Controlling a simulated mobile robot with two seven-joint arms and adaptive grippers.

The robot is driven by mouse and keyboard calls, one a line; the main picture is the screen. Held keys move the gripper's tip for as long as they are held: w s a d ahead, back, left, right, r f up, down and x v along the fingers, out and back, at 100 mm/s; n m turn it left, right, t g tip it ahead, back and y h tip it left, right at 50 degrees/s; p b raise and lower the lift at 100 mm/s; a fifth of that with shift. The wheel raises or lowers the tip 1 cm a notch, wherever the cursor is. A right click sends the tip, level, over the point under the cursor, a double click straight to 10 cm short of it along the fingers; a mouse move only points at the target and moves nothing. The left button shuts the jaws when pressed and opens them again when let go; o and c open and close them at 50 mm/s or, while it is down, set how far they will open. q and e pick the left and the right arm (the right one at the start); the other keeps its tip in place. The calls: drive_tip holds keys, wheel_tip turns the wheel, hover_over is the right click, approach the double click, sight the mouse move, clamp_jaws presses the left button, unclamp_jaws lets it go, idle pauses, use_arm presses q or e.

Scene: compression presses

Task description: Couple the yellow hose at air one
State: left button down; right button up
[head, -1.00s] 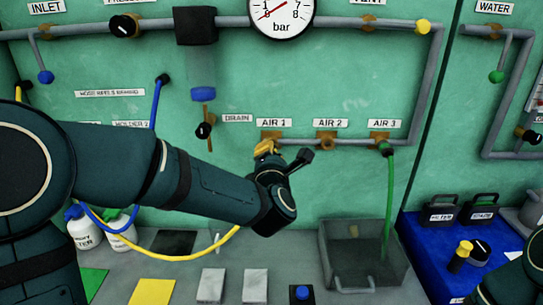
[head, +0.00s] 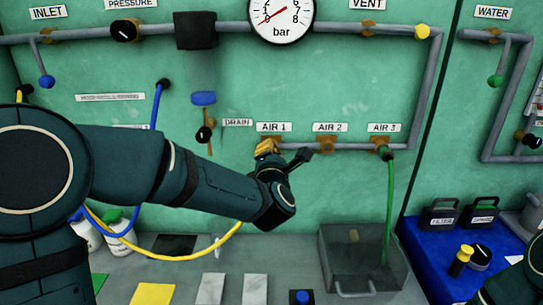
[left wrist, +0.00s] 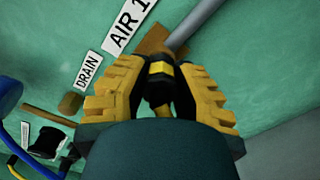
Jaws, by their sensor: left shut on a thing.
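My left gripper (head: 267,150) is at the AIR 1 outlet (head: 272,137), just below the AIR 1 label (head: 273,128). In the left wrist view its yellow fingers (left wrist: 160,95) are shut around the yellow hose's black end fitting (left wrist: 160,70), which has a yellow band. The fitting lines up with the brown AIR 1 mount (left wrist: 153,40) and reaches it or nearly so; I cannot tell whether it is seated. The yellow hose (head: 205,254) hangs in a loop behind my left arm, which hides part of it. My right gripper's fingers are not visible.
A green hose (head: 391,195) hangs from AIR 3 into a clear bin (head: 345,285). AIR 2 (head: 327,143) has no hose. A blue hose (head: 155,105) hangs at left. Bottles (head: 117,228) stand behind my left arm. A gauge (head: 282,15) sits above.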

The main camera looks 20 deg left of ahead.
use_arm(q)
drive_tip(key=shift+w+a, duration=0.1)
drive_tip(key=shift+w, duration=0.05)
drive_tip(key=c, duration=0.8)
unclamp_jaws()
drive_tip(key=shift+w, duration=0.15)
drive_tip(key=v, duration=1.2)
